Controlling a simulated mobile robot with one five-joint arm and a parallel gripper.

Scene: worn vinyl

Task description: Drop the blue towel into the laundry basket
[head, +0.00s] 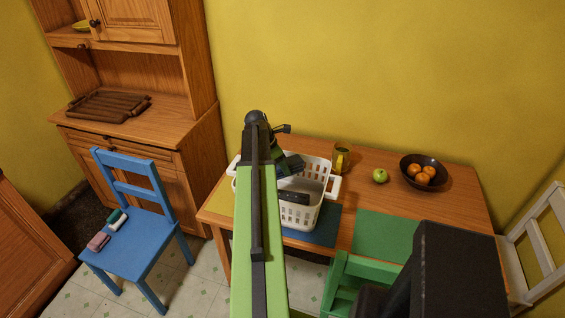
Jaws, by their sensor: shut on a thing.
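The white laundry basket (322,195) stands upright on the wooden table, with slotted walls and handles at its sides. My gripper (292,182) is over the basket's opening, shut, with its dark parts in front of the basket's inside. My green arm hides the basket's left part and much of the gripper. The blue towel does not show clearly; what the jaws hold is hidden or too dark to make out. Small rolled cloths, teal and white (118,219) and pink (98,241), lie on the blue chair's seat.
The table (459,197) also bears a yellow mug (341,157), a green apple (380,176) and a dark bowl (412,182) of oranges. A green chair (345,282) stands in front, a white chair (536,247) at right. The blue chair (138,247) and a wooden hutch (184,142) are at left.

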